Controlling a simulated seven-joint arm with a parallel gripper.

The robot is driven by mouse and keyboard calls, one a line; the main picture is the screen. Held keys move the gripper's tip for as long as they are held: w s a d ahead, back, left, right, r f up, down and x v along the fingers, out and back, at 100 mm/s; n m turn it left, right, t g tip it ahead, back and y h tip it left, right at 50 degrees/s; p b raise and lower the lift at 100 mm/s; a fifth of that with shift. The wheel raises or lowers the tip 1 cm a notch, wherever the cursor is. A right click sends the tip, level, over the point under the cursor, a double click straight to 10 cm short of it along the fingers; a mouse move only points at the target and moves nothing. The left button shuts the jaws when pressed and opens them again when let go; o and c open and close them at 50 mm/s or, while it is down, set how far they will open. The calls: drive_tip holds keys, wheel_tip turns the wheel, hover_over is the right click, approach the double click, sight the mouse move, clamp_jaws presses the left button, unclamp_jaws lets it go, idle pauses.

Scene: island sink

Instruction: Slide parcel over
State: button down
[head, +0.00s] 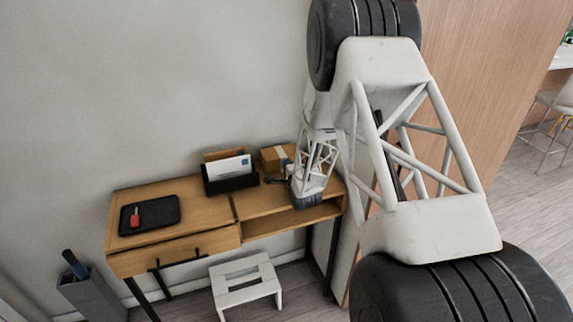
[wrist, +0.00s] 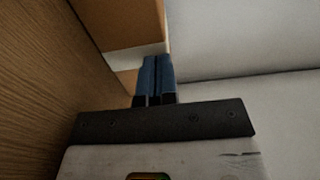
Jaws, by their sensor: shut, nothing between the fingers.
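The parcel (head: 272,161) is a brown cardboard box with a pale tape band. It sits on the wooden desk (head: 185,195), toward its back right. My gripper (head: 276,180) is low over the desk at the parcel's front side, partly hidden by my arm. In the wrist view the parcel (wrist: 130,24) fills the top middle. My blue fingers (wrist: 157,62) are shut with nothing between them, their tips by the parcel's pale band. I cannot tell whether they touch it.
A black letter holder (head: 230,182) with envelopes stands left of the parcel. A black tray (head: 150,222) with a red item (head: 135,221) lies at the desk's left. A white stool (head: 245,285) stands below. The grey wall (head: 150,90) is behind.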

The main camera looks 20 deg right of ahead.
drive_tip(key=s, duration=1.3)
drive_tip(key=shift+a, duration=0.15)
drive_tip(key=shift+w+r, duration=0.1)
drive_tip(key=shift+a+r, duration=0.15)
drive_tip(key=shift+r, duration=0.3)
drive_tip(key=s+a+r+n+g, duration=0.3)
drive_tip(key=s+r+n+g, duration=0.15)
drive_tip(key=r, duration=0.35)
drive_tip(key=s+a+r+n+g, duration=0.3)
drive_tip(key=s+r+n, duration=0.15)
drive_tip(key=r, duration=0.35)
drive_tip(key=s+a+r+n+g, duration=0.2)
drive_tip(key=s+r+n, duration=0.1)
drive_tip(key=s, duration=0.6)
drive_tip(key=s+a+r+n+g, duration=0.3)
drive_tip(key=s+r, duration=0.1)
drive_tip(key=s, duration=0.6)
drive_tip(key=s+a+r+n+g, duration=0.3)
drive_tip(key=s, duration=0.7)
drive_tip(key=shift+s+r, duration=0.25)
drive_tip(key=shift+r, duration=0.05)
